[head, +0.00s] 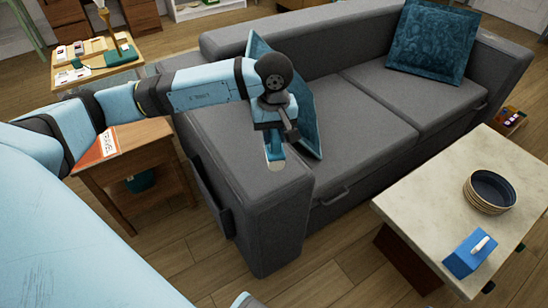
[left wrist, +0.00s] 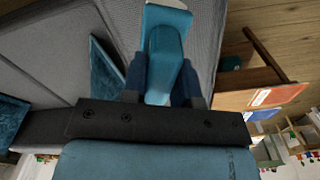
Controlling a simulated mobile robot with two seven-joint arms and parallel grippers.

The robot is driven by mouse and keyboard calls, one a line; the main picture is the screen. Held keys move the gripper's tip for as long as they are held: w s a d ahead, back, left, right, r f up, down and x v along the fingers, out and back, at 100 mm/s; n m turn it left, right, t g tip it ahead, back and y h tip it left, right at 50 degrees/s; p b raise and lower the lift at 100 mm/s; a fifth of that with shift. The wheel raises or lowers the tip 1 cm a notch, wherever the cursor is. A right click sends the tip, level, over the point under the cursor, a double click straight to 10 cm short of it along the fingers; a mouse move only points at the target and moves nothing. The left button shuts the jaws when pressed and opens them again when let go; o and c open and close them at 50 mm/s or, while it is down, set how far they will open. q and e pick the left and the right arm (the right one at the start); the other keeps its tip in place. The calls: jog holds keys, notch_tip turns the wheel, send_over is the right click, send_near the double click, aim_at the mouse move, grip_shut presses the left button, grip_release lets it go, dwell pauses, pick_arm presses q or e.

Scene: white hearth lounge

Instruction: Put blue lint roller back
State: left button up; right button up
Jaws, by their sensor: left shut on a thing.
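My left gripper (head: 277,136) is above the near left arm of the grey sofa. It is shut on a blue thing, the blue lint roller (head: 274,157) as far as I can tell, whose lower end shows below the fingers. In the left wrist view the roller (left wrist: 166,55) is held between the two dark fingers (left wrist: 165,85), and its blue body stretches away from the gripper. The gripper hides part of it. I cannot tell if it touches the sofa. My right gripper is not in view.
A side table (head: 145,139) with an orange-and-white booklet (head: 103,145) stands left of the sofa (head: 262,192). Teal cushions (head: 432,42) lie on the sofa. Floor between is clear.

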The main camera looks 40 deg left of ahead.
aim_at(274, 155)
pick_arm(q)
notch_tip(274, 155, down, 3)
jog(key=shift+f, duration=0.1)
notch_tip(274, 155, down, 4)
jog(key=shift+b, duration=0.65)
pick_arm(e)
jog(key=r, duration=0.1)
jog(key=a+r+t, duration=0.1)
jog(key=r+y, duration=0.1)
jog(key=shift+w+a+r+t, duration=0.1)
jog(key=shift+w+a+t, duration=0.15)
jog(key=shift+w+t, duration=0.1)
pick_arm(q)
jog(key=shift+f, duration=0.15)
jog(key=o, duration=1)
jog(key=shift+c, duration=0.2)
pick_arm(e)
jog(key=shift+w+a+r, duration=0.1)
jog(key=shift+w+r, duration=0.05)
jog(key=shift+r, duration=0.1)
